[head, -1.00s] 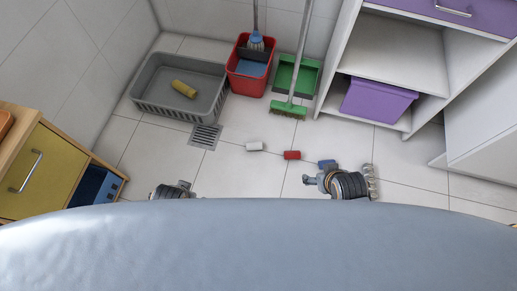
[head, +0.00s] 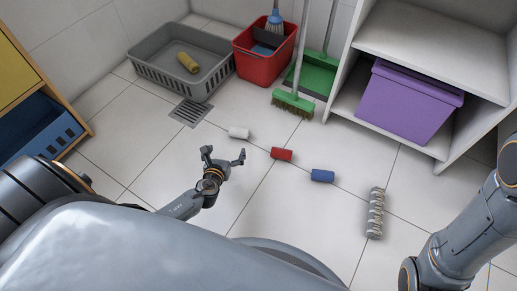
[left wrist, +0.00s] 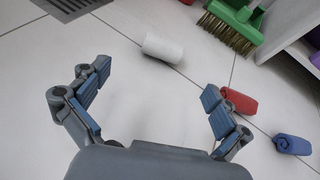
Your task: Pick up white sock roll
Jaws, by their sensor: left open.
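The white sock roll (head: 238,132) lies on the tiled floor, left of a red roll (head: 281,154). It also shows in the left wrist view (left wrist: 163,48), beyond the fingers and between their directions. My left gripper (head: 223,156) is open and empty, just short of the white roll and apart from it. In the left wrist view its two fingers (left wrist: 150,90) are spread wide. My right arm comes in at the right edge of the head view; its gripper is not visible.
A blue roll (head: 322,176) and a grey patterned roll (head: 376,213) lie further right. A grey basket (head: 160,79) holding a yellow roll (head: 188,63), a red bucket (head: 262,66), a green broom (head: 293,103) and a purple bin (head: 400,105) stand behind. A floor drain (head: 190,112) is left.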

